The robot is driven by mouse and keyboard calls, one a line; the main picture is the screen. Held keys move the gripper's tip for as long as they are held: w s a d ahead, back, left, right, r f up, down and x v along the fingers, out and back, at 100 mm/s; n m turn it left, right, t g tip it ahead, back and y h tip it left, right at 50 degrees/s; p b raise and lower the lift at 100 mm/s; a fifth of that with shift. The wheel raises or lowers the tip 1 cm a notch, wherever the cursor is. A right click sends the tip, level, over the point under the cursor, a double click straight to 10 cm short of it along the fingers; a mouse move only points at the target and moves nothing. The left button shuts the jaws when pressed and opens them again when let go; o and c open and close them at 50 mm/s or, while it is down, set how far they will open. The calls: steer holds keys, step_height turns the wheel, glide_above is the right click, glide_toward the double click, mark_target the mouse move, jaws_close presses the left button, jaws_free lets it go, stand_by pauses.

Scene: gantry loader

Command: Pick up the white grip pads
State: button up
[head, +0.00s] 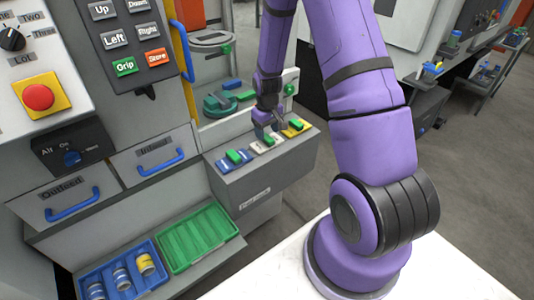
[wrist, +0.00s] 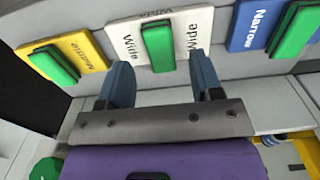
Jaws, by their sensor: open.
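The white grip pads (wrist: 190,20), marked "Wide", lie on the grey ledge with a green grip block (wrist: 158,47) standing on their middle. In the head view the white pads (head: 259,148) are the middle set, partly hidden by my gripper. My gripper (wrist: 161,70) is open and empty. Its two dark blue fingers stand apart to the left and right of the green block's near end in the wrist view. Whether the fingers are down level with the block I cannot tell. In the head view my gripper (head: 268,132) is right over the white pads.
Yellow pads (head: 297,129) and blue pads (head: 232,161), each with a green block, sit close on either side on the same ledge (head: 222,178). A green tray (head: 193,238) and a blue tray (head: 99,288) with several cans stand lower left.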

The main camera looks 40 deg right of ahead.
steer(key=shift+f, duration=1.55)
jaws_close()
steer(key=shift+r, duration=0.1)
step_height(320, 180, up, 28)
step_height(320, 180, up, 19)
glide_above(267, 137)
stand_by(2.4)
